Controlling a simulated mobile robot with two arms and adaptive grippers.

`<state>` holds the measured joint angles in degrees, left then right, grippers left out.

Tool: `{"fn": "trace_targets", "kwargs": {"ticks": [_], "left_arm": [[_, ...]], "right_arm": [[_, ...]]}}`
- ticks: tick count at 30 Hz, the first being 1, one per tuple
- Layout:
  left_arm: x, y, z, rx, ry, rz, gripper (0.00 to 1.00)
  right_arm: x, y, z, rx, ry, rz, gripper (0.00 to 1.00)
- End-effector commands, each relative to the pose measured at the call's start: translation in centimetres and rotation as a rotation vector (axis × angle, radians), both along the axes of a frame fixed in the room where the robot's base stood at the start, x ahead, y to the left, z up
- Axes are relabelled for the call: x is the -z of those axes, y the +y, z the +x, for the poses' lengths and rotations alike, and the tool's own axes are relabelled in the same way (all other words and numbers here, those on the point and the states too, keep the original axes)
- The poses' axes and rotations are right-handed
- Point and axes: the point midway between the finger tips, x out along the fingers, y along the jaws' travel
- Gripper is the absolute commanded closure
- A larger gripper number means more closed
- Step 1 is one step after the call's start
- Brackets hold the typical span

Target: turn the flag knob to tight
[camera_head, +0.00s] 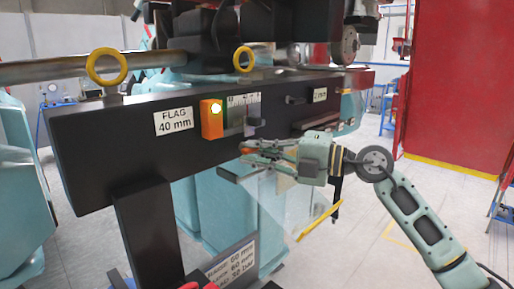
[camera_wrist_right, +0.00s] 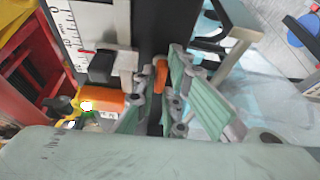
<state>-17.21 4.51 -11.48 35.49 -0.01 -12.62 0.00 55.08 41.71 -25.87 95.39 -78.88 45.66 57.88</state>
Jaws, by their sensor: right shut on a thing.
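The flag knob is a small orange piece (camera_wrist_right: 161,75) between the fingers of my right gripper (camera_wrist_right: 172,88) in the wrist view. In the head view my right gripper (camera_head: 256,153) is at the front face of the black beam, below the scale, shut on the knob. Only a bit of orange shows at its fingertips there, and the fingers hide the rest. Its tight mark cannot be seen. The "FLAG 40 mm" label (camera_head: 174,121) is on the beam to the left. My left gripper is not in view.
The black beam (camera_head: 85,150) carries yellow rings (camera_head: 107,66) on top. A lower label plate (camera_head: 232,262) stands below. A red cabinet (camera_head: 462,85) is at right.

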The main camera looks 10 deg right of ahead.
Motion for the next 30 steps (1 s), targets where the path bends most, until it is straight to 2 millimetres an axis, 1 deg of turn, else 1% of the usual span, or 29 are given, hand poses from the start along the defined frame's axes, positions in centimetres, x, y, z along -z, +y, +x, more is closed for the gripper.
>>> {"fn": "trace_targets", "kwargs": {"ticks": [6, 20, 21, 24, 26, 30], "left_arm": [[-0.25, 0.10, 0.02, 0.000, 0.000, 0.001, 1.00], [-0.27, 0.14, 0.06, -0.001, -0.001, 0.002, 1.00], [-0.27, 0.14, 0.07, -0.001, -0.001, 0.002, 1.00], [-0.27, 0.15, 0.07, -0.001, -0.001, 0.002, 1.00], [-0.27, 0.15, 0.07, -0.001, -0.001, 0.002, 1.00], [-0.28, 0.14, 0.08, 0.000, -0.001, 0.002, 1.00]], "right_arm": [[0.25, -0.03, 0.02, 0.000, 0.031, 0.036, 1.00], [0.35, 0.00, 0.01, -0.001, 0.038, 0.045, 1.00], [0.35, 0.00, 0.01, -0.001, 0.038, 0.045, 0.87], [0.32, 0.01, 0.01, -0.001, 0.037, 0.044, 0.78], [0.27, 0.01, 0.01, -0.001, 0.035, 0.044, 0.73], [0.18, 0.01, 0.00, -0.001, 0.033, 0.045, 0.72]]}}
